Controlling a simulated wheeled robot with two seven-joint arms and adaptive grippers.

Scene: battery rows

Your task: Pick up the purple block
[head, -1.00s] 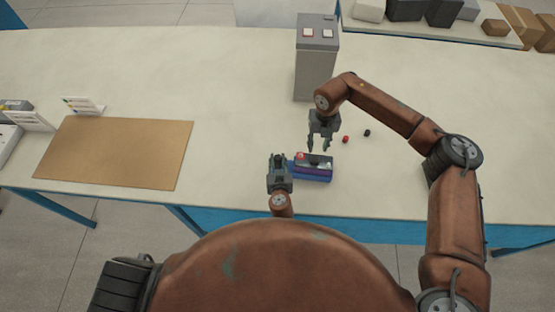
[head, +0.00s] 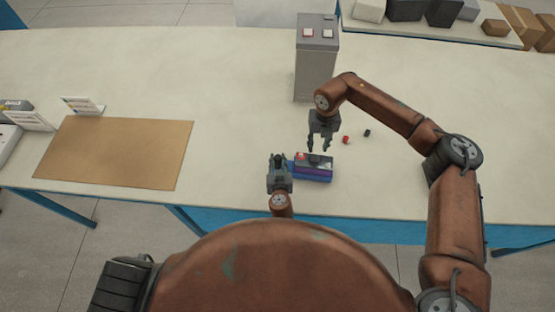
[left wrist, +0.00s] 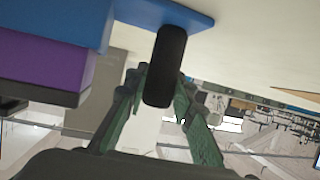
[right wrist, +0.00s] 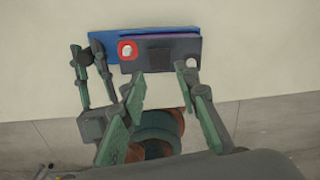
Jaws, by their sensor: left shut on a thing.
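The purple block (head: 313,178) lies near the table's front edge, layered with a blue part (head: 291,167) and a dark grey top bearing a red-ringed white knob. In the left wrist view the purple block (left wrist: 40,62) is at upper left, against the blue part. My left gripper (head: 278,160) is at the block's left end. It is shut on a rounded black piece (left wrist: 165,68) by the blue plate; I cannot tell whether they are joined. My right gripper (head: 319,145) is open and empty, just behind the block; its fingers (right wrist: 160,95) stand apart in the right wrist view.
A small red piece (head: 346,140) and a small black piece (head: 367,133) lie right of my right gripper. A grey box with two buttons (head: 316,65) stands behind. A brown mat (head: 115,150) lies left. The table between mat and block is clear.

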